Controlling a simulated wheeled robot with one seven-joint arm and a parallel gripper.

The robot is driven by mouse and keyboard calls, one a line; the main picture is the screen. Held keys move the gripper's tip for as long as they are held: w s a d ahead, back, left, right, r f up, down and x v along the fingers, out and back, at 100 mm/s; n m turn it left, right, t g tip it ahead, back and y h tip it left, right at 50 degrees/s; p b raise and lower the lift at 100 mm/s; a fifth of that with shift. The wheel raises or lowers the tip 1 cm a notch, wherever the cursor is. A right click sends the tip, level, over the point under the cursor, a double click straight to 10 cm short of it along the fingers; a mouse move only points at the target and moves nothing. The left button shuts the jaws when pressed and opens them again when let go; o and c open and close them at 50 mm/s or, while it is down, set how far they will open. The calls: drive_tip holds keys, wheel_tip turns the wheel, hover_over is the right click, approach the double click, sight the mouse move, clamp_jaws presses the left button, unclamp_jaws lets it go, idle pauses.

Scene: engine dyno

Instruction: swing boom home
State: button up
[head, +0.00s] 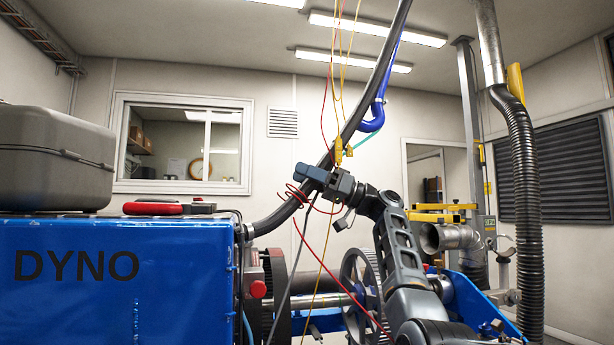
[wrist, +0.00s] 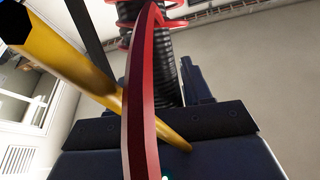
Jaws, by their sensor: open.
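My gripper (head: 316,177) is raised at the middle of the head view, beside the thick black hose that hangs from above. Its dark jaws also show low in the wrist view and are open. A yellow rod (wrist: 75,75) slants across the wrist view down to the jaws; I cannot tell whether it touches them. A red cable (wrist: 142,110) passes in front of the jaws. In the head view a yellow connector (head: 339,150) hangs just above my gripper. A grey post (head: 468,130) with yellow arms (head: 440,212) stands at right. I cannot tell which part is the boom.
The black hose (head: 372,95) and loose red and yellow wires (head: 333,80) hang around my gripper. A blue dyno cabinet (head: 180,285) bearing a grey case (head: 55,155) stands at left. A wheel (head: 362,285) and shaft lie below. A corrugated exhaust hose (head: 526,180) hangs at right.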

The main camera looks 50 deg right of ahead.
drive_tip(key=shift+o, duration=1)
drive_tip(key=v, duration=0.7)
drive_tip(key=shift+s+d+f+b, duration=0.2)
drive_tip(key=shift+s+b, duration=0.1)
drive_tip(key=shift+b, duration=0.05)
drive_tip(key=shift+s, duration=0.1)
